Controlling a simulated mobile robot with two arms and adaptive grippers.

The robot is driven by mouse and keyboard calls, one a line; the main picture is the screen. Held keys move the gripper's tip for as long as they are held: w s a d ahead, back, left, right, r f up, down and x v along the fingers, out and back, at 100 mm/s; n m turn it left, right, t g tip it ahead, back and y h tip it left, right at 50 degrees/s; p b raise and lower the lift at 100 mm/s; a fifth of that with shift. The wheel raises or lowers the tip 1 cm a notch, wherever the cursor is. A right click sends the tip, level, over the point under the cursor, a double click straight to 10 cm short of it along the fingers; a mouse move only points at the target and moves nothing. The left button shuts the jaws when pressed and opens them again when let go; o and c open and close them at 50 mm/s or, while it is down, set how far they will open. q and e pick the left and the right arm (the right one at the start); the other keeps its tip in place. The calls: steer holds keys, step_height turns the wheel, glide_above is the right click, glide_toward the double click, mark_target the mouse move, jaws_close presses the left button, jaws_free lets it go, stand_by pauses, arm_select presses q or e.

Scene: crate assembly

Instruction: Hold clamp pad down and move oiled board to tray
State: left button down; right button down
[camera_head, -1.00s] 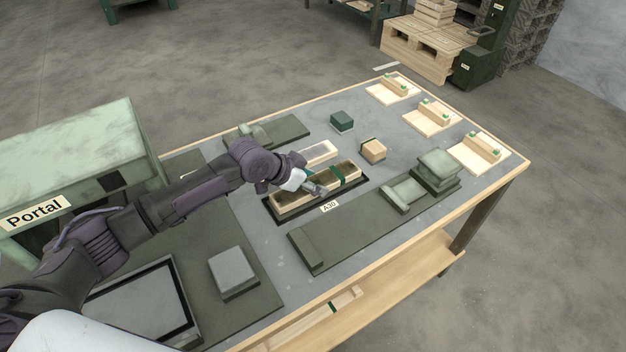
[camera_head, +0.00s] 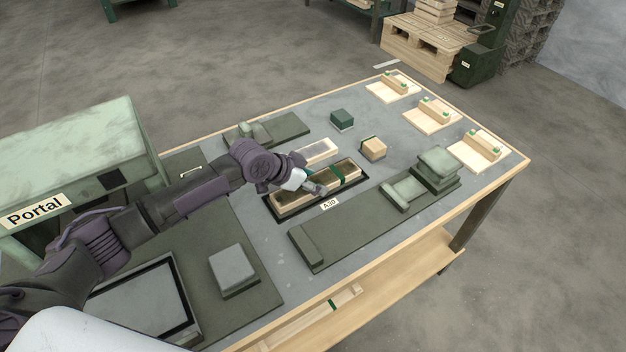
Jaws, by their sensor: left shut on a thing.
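My left gripper (camera_head: 316,188) is shut at the long, light wooden piece with darker, oiled-looking faces (camera_head: 292,200), which I take as the oiled board. This piece lies in the black-rimmed tray (camera_head: 362,186) marked A30, and a green band crosses it right of the fingers. The fingers hide the exact contact. I cannot tell for certain which part is the clamp pad. A grey-green block (camera_head: 437,160) stands on the long dark plate at the right. My right gripper is not in view.
The green Portal housing (camera_head: 75,150) stands at the left beside my arm. A grey block (camera_head: 233,266) sits on the near mat. A green block (camera_head: 342,118) and a small wooden block (camera_head: 373,148) stand behind the tray. Several wooden fixtures (camera_head: 480,150) line the right edge.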

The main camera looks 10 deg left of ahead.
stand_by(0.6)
arm_select(q)
steer(key=shift+c, duration=1.3)
jaws_free()
steer(key=shift+f, duration=0.1)
steer(key=shift+p, duration=0.35)
steer(key=shift+r+p, duration=3.75)
steer(key=shift+r, duration=0.3)
